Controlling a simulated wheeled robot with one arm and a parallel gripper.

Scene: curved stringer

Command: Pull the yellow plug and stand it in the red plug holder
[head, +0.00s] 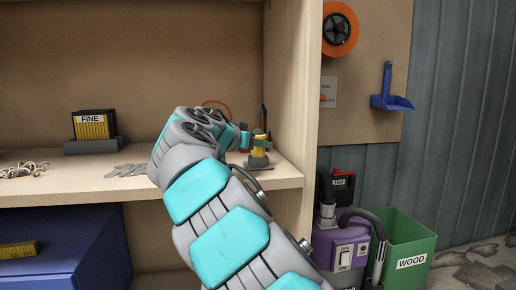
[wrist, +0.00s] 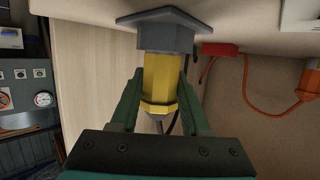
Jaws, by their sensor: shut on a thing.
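The yellow plug (wrist: 162,82) is between the two green fingers of my gripper (wrist: 160,74), which is shut on it. In the wrist view, which looks upside down, the plug meets a grey base with a wide flared plate (wrist: 168,18) against the shelf. I cannot tell how deep it sits there. In the head view the yellow plug (head: 259,147) is upright at the right end of the shelf, beside the side panel. A small red block (wrist: 220,49) with an orange cord lies nearby in the wrist view; I cannot tell whether it is the red plug holder.
The wooden side panel (head: 291,90) stands close to the right of my gripper. On the shelf (head: 60,185) are a box marked FINE (head: 92,126), loose hooks (head: 23,170) and flat grey pieces (head: 127,170). A dark cord hangs near the plug.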

